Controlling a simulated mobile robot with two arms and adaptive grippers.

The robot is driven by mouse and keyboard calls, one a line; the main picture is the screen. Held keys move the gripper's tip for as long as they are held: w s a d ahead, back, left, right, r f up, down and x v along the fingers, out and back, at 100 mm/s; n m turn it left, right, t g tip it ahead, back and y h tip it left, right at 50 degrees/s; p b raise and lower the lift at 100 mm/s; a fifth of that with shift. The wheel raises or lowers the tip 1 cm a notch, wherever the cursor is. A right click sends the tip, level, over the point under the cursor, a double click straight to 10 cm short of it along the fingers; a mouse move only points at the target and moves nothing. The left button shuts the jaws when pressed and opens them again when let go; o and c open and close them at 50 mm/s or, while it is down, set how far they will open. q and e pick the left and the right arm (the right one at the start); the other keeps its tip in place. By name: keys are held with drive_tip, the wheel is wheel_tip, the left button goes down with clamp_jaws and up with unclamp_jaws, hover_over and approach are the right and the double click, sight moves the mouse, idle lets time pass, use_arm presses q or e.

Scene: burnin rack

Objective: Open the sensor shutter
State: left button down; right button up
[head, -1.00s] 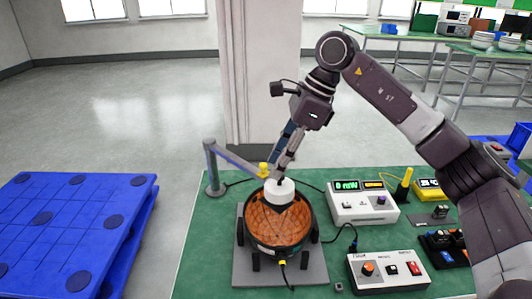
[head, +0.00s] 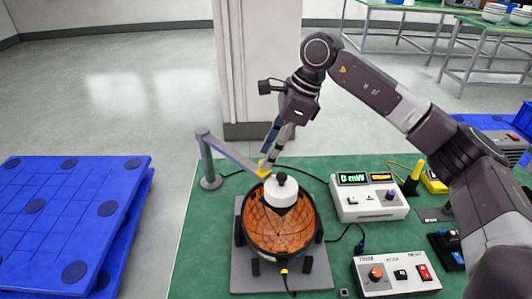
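A sensor arm (head: 232,156) reaches from a grey post (head: 208,165) at the bench's left side. A small yellow piece (head: 263,169) sits at its tip, beside and behind a white round cap (head: 280,192) with a black knob. The cap stands over an orange-brown bowl-shaped unit (head: 262,226) on a grey plate. My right gripper (head: 267,161) points down with its fingertips at the yellow piece. The fingers overlap the piece, and I cannot tell whether they grip it. I cannot make out a separate shutter. My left gripper is not in view.
A meter box (head: 362,205) with a green "0 mW" display stands to the right. A control box (head: 395,276) with an orange knob and a red switch is in front. Blue pallets (head: 60,220) lie left of the green bench (head: 190,262).

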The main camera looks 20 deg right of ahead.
drive_tip(key=shift+w+a+f, duration=0.2)
drive_tip(key=shift+f, duration=0.35)
drive_tip(key=shift+w+f, duration=0.15)
drive_tip(key=shift+f, duration=0.15)
drive_tip(key=shift+a, duration=0.15)
drive_tip(key=shift+f, duration=0.1)
drive_tip(key=c, duration=0.9)
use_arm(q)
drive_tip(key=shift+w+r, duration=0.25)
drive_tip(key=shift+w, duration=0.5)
use_arm(e)
clamp_jaws()
